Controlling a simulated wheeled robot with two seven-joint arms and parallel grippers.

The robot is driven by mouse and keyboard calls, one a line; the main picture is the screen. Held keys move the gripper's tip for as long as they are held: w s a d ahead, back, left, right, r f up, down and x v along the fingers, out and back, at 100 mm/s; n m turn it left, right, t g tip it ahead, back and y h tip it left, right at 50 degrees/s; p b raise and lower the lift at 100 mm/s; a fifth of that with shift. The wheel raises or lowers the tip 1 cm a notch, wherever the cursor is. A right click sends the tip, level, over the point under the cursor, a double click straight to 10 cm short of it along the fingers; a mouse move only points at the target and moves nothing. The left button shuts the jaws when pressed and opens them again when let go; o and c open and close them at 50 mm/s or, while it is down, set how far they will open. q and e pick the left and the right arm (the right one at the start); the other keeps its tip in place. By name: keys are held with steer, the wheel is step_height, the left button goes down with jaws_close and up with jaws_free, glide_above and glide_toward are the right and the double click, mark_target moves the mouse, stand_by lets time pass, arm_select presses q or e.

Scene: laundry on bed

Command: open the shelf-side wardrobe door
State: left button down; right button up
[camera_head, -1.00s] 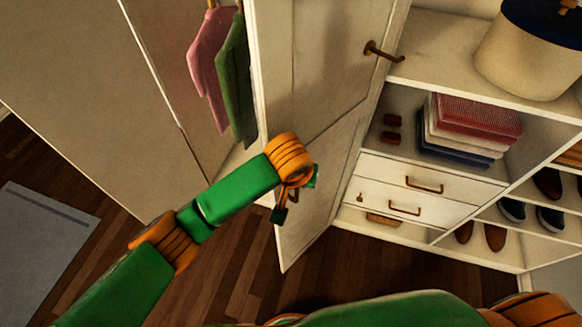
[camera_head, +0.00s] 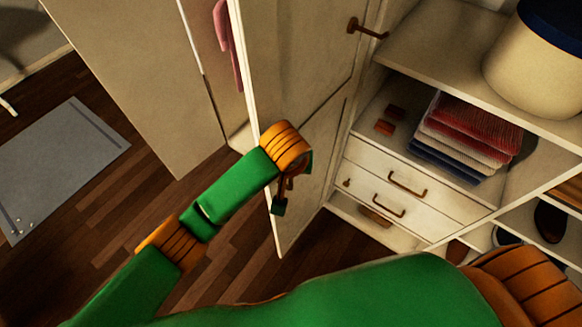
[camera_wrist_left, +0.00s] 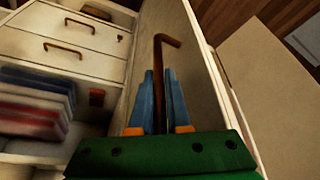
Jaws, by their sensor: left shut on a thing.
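The white panelled wardrobe door (camera_head: 290,60) stands swung open beside the shelves in the head view, its free edge toward me. My left gripper (camera_head: 288,192) is at the door's lower part, near the free edge. In the left wrist view, the blue fingers of my left gripper (camera_wrist_left: 162,98) are shut on a bronze bar handle (camera_wrist_left: 158,65), with the door face (camera_wrist_left: 200,65) just to the right. In the head view the grip itself is mostly hidden by the orange wrist. My right gripper is not in view.
Open shelves with folded clothes (camera_head: 465,135), drawers (camera_head: 385,190) and shoes stand to the right. Another bronze handle (camera_head: 365,27) juts out higher up. A pink garment (camera_head: 228,45) hangs behind the door. Wood floor and a grey rug (camera_head: 60,165) lie left.

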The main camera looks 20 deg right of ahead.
arm_select(q)
steer(key=shift+w+r, duration=0.15)
steer(key=c, duration=0.9)
jaws_free()
steer(key=shift+d, duration=0.1)
steer(key=v, duration=0.7)
